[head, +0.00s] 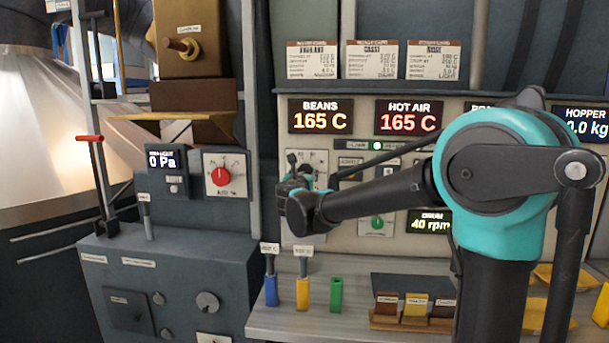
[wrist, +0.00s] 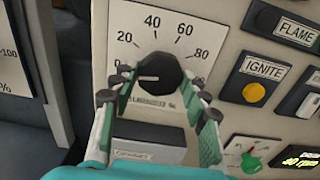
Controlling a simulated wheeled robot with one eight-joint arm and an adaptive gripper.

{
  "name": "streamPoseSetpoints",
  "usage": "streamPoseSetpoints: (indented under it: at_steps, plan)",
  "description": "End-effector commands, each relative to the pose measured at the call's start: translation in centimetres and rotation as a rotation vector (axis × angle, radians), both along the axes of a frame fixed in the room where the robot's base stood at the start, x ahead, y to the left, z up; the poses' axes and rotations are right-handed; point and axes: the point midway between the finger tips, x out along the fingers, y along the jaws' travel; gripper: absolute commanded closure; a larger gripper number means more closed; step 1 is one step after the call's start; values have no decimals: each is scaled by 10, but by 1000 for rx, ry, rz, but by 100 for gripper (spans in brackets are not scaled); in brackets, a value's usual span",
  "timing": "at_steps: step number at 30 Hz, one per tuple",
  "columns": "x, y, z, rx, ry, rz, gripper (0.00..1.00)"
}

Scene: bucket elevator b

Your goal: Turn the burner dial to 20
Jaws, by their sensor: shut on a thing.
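The burner dial (wrist: 160,74) is a round black knob on a white scale plate (wrist: 180,18) marked 20, 40, 60 and 80. Its white pointer line points left, below the 20 mark. The plate partly shows in the head view (head: 318,160), where my arm hides the knob. My gripper (wrist: 162,88) has a green-and-grey finger on each side of the knob and is shut on it. In the head view, my gripper (head: 298,190) is against the panel below the BEANS display. The label under the knob is partly hidden.
Right of the dial are a yellow IGNITE button (wrist: 254,92), a FLAME label (wrist: 297,31) and a green knob (wrist: 251,163). A grey box (wrist: 150,140) is just below the dial. A red dial (head: 221,176) is on the left cabinet. Colored scoops (head: 302,292) stand on the shelf below.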

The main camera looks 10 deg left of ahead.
Motion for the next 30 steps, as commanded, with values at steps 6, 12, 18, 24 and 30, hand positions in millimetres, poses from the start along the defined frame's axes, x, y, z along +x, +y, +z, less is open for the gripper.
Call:
streamPoseSetpoints:
  at_steps: [6,12,18,24,30]
  plan:
    - [0,0,0,15,-1,0,84]
    - [0,0,0,91,-3,0,84]
    - [0,0,0,235,-8,0,84]
    - [0,0,0,397,-13,0,84]
    - [0,0,0,537,-18,0,84]
